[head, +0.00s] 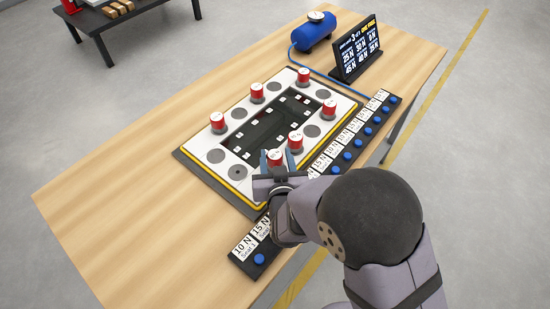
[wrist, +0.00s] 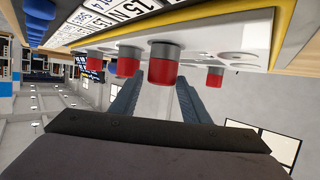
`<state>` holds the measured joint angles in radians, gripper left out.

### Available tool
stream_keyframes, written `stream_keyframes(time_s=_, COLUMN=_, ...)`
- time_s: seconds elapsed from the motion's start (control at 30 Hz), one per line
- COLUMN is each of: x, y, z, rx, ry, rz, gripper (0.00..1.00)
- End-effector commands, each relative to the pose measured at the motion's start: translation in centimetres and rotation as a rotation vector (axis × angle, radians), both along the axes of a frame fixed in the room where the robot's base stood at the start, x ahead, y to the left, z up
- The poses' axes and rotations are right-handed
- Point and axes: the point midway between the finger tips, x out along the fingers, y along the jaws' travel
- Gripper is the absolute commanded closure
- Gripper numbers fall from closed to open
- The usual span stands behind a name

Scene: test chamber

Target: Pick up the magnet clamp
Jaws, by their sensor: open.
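Several red magnet clamps with white tops and grey bases stand on the white plate (head: 200,172). The nearest clamp (head: 275,157) is at the plate's front edge. It shows large in the wrist view (wrist: 165,66), where the picture is upside down. My gripper (head: 277,166) is open and empty, with one finger to each side of that clamp's line. In the wrist view my gripper (wrist: 156,92) points at it; I cannot tell whether the fingertips reach around it. Other clamps are at the right (head: 295,140), the left (head: 217,121) and the back (head: 257,91).
The plate has grey discs and a dark central opening (head: 262,128). A strip of blue buttons and force labels (head: 352,145) runs along the front. A display (head: 357,55) and a blue tank (head: 314,34) stand at the back. The wooden table (head: 110,180) is clear at left.

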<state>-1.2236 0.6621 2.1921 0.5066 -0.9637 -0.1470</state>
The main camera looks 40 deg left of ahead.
Motion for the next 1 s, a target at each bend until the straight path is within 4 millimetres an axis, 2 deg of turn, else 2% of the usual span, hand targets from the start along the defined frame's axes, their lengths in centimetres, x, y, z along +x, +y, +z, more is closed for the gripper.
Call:
stream_keyframes(time_s=0.27, x=0.3, y=0.3, z=-0.1, rx=0.000, ry=0.000, rz=0.000, gripper=0.58)
stream_keyframes(time_s=0.7, x=2.9, y=3.1, z=-1.5, rx=0.000, ry=0.000, rz=-0.001, gripper=0.58)
stream_keyframes(time_s=1.0, x=3.4, y=3.7, z=-2.0, rx=0.000, ry=0.000, rz=0.000, gripper=0.58)
